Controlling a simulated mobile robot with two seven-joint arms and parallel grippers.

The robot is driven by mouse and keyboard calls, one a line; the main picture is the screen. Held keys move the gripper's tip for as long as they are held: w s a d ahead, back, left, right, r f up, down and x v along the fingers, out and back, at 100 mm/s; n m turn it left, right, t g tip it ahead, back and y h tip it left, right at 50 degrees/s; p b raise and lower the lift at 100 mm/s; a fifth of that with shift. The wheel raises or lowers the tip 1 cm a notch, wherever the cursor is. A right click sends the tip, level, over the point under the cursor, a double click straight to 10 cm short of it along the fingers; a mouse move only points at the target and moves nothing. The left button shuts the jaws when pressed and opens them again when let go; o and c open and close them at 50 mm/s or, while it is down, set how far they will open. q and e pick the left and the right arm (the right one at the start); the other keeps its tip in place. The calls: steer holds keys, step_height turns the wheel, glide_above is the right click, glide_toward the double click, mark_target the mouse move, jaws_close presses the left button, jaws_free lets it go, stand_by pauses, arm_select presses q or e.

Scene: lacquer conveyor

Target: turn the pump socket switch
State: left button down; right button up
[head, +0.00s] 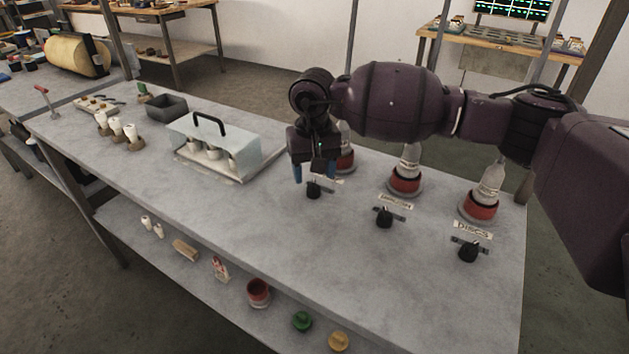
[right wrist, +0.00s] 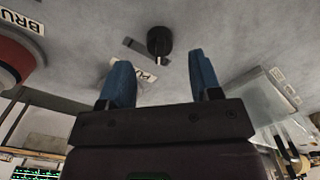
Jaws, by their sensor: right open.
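The pump socket switch is a black round knob (head: 314,190) on a dark strip on the bench top, the leftmost of three. It also shows in the right wrist view (right wrist: 159,41), with a light pointer mark on it. Its label (right wrist: 143,76) is partly hidden by a finger; its few visible letters look like "PU". My right gripper (head: 315,172) points down close above the knob. Its blue fingers (right wrist: 162,75) are open and empty, with the knob in line with the gap between them; contact cannot be told. My left gripper is not in view.
Two similar knobs (head: 384,217) (head: 468,249) sit to the right, with labels and red-based bottles (head: 404,181) (head: 480,208) behind. A clear box with a black handle (head: 214,150) stands left of the gripper. The bench front by the knobs is clear.

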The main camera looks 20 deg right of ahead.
mark_target(314, 183)
step_height(314, 183, up, 6)
steer(key=shift+f+p, duration=0.1)
steer(key=shift+p, duration=0.2)
steer(key=shift+r, duration=0.5)
